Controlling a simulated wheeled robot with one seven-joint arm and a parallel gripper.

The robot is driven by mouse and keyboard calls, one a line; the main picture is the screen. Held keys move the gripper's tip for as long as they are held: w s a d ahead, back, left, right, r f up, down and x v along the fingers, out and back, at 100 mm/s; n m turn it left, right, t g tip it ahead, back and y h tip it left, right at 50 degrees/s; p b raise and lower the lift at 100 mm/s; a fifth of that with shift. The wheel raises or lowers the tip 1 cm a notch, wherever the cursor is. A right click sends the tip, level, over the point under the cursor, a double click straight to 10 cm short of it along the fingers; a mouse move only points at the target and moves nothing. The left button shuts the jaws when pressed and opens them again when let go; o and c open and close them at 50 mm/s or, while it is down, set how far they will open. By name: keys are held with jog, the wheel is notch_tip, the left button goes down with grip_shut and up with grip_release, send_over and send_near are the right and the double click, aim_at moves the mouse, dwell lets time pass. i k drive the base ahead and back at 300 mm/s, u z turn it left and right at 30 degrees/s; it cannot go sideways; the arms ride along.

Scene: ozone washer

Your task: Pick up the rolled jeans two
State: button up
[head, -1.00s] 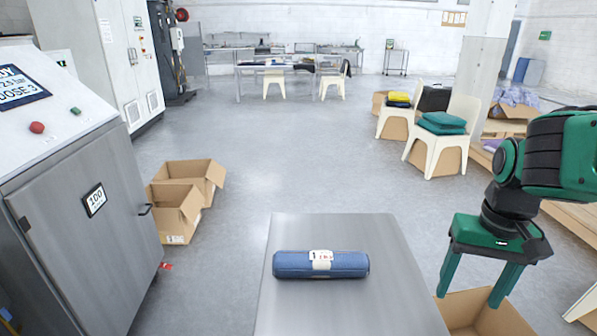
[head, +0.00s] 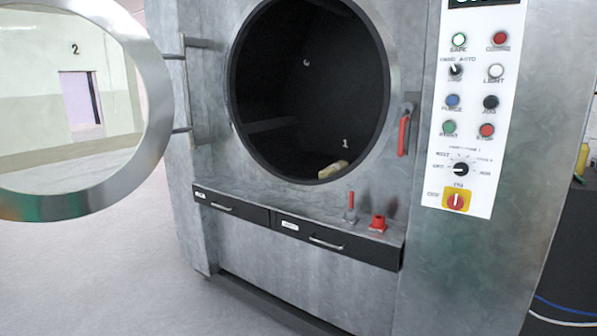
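No rolled jeans show in the head view now, and my gripper is out of view. The view is filled by a large grey steel washer (head: 300,270) with a round opening (head: 300,90). Its round glass door (head: 150,160) stands swung open to the left. Inside the dark drum, a small cream-coloured item (head: 332,171) lies low near the front rim, below a number 1; I cannot tell what it is.
Two drawers with handles (head: 326,243) run under the opening, with a red-handled lever (head: 350,208) and a red knob (head: 378,223) on the ledge above. A control panel (head: 470,120) is at the right. Open floor (head: 90,270) lies at the left.

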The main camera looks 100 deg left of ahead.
aim_at(338, 167)
jog(key=u, duration=0.6)
jog(key=k, duration=0.85)
jog(key=u, duration=2.15)
jog(key=i, duration=1.6)
jog(key=z, duration=0.05)
